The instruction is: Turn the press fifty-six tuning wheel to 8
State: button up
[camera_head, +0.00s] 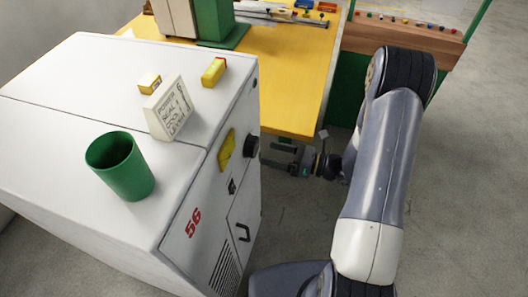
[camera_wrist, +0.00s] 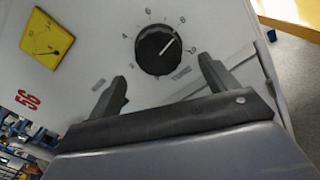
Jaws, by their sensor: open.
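The tuning wheel is a round black knob (camera_wrist: 158,50) on the white front of press 56, with a white pointer line and a printed number scale. In the wrist view the pointer aims up and right, near the 8 and perhaps slightly toward the 10. The wheel also shows in the head view (camera_head: 251,146), edge-on. My gripper (camera_head: 270,155) is open and empty, facing the wheel from a short distance. In the wrist view its two fingers (camera_wrist: 163,72) stand below the wheel, one toward each side, apart from it.
The white press cabinet (camera_head: 215,175) carries a yellow gauge (camera_wrist: 47,40), a red 56 and a door handle (camera_head: 242,233). On top stand a green cup (camera_head: 121,166), a small sign (camera_head: 168,108) and yellow blocks. A yellow table (camera_head: 285,85) lies behind my gripper.

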aim_at(256, 150)
jog(key=b+v, duration=0.1)
jog(key=v, duration=0.5)
jog(key=shift+d, duration=0.25)
jog(key=shift+a, duration=0.1)
jog(key=p+x, duration=0.2)
jog(key=x, duration=0.8)
jog(key=shift+a, duration=0.35)
